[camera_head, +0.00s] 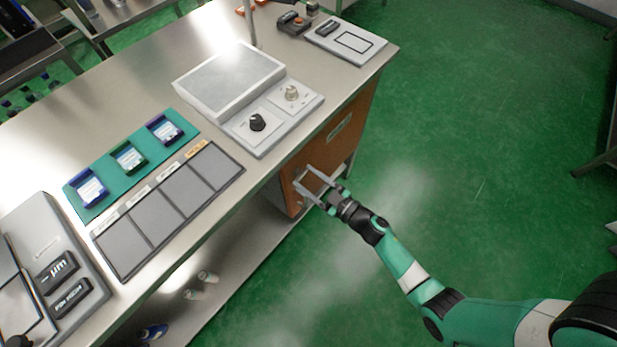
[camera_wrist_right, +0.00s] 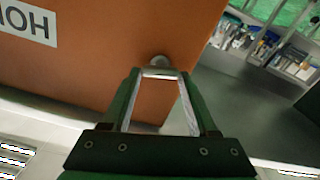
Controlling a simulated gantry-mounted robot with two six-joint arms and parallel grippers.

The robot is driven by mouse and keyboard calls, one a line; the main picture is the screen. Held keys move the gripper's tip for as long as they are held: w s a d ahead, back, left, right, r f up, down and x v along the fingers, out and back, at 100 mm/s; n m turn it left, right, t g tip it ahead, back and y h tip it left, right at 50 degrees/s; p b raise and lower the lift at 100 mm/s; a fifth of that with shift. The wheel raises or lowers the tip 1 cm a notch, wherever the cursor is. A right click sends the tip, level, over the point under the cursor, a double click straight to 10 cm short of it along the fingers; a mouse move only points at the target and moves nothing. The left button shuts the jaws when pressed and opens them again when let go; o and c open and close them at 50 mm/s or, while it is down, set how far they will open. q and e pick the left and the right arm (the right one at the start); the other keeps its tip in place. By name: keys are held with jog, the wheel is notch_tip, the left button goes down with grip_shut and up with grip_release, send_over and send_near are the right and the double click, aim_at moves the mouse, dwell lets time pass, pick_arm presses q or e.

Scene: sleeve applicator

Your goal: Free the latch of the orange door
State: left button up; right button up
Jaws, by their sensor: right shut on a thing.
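The orange door (camera_head: 322,152) is on the end of the bench, below the worktop. It also fills much of the right wrist view (camera_wrist_right: 95,70). A small rounded grey latch knob (camera_wrist_right: 158,60) sticks out near the door's edge, partly hidden by my fingertips. My right gripper (camera_head: 301,176) is at the lower left part of the door, shut on the latch knob. Its fingers show close up in the right wrist view (camera_wrist_right: 160,73). I cannot tell whether the latch has turned. My left gripper is not in view.
The worktop above carries a grey device with knobs (camera_head: 257,122), a teal mat with several small packs (camera_head: 130,157), and a dark divided tray (camera_head: 168,207). A lower shelf (camera_head: 225,265) holds small bottles. Green floor (camera_head: 440,130) is clear to the right.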

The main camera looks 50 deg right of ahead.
jog(key=n, duration=0.3)
jog(key=shift+a+n, duration=0.1)
jog(key=shift+n, duration=0.3)
jog(key=n, duration=0.3)
jog(key=shift+f+n, duration=0.1)
jog(key=shift+n, duration=0.2)
jog(key=n, duration=0.3)
jog(key=shift+n+b, duration=0.3)
jog(key=shift+b, duration=0.05)
jog(key=shift+a+f+n+b, duration=0.1)
jog(key=shift+n+b, duration=0.25)
jog(key=shift+n, duration=1.65)
jog(key=o, duration=1.4)
